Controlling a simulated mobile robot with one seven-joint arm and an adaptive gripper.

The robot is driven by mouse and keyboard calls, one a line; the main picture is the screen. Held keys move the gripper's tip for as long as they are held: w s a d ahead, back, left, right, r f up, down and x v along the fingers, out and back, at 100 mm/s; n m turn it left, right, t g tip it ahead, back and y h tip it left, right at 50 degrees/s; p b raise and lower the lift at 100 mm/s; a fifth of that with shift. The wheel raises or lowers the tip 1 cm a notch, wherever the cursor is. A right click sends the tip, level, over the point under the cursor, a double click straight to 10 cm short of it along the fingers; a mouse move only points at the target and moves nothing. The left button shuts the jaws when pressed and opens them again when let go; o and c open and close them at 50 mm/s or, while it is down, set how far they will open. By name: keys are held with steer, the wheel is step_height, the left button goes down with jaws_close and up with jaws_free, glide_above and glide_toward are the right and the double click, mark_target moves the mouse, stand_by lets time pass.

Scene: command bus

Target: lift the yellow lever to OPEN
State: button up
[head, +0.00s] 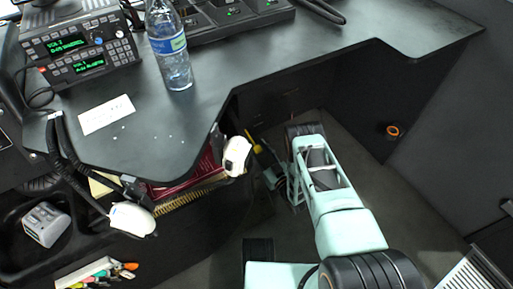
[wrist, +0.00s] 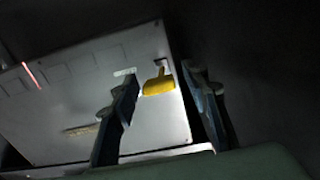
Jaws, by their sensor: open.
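The yellow lever (wrist: 158,86) shows in the wrist view on a pale panel (wrist: 60,105), near the panel's upper right edge. Its wide yellow end hangs below a small dark slot. My gripper (wrist: 161,76) is open, with one dark finger to the left of the lever and the other to its right. Neither finger is clearly touching it. In the head view, a small bit of yellow, likely the lever (head: 252,139), shows under the desk edge beside my gripper (head: 264,157). The lettering by the lever is too blurred to read.
The dark desk (head: 180,115) overhangs the area, with a water bottle (head: 169,45) and a radio unit (head: 80,45) on it. A white handset (head: 236,156) hangs at the desk edge close to my gripper. Open floor lies right of my arm.

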jaws_close()
